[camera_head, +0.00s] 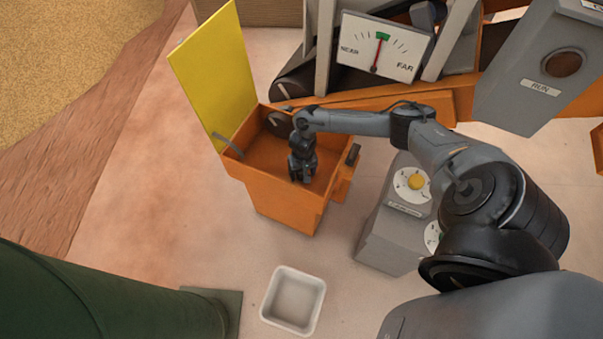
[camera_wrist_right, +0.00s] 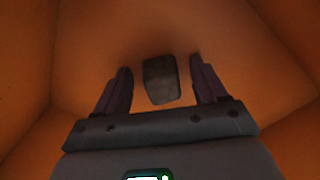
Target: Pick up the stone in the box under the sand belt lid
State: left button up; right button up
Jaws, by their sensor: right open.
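The orange box (camera_head: 287,200) stands in the middle of the head view with its yellow lid (camera_head: 215,72) raised at the left. My right gripper (camera_head: 301,178) reaches down into the box; it is open. In the right wrist view the stone (camera_wrist_right: 160,80), a small dark grey block, lies on the box floor. It appears between the two fingers of the right gripper (camera_wrist_right: 162,88), with a gap on each side. In the head view the stone is hidden. My left gripper is not in view.
A white tray (camera_head: 270,302) stands on the floor in front of the box. A grey control box (camera_head: 385,240) with dials is to its right. A gauge (camera_head: 384,46) and a grey RUN panel (camera_head: 535,75) are behind. Floor left of the box is clear.

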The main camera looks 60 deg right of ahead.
jog(key=c, duration=1.2)
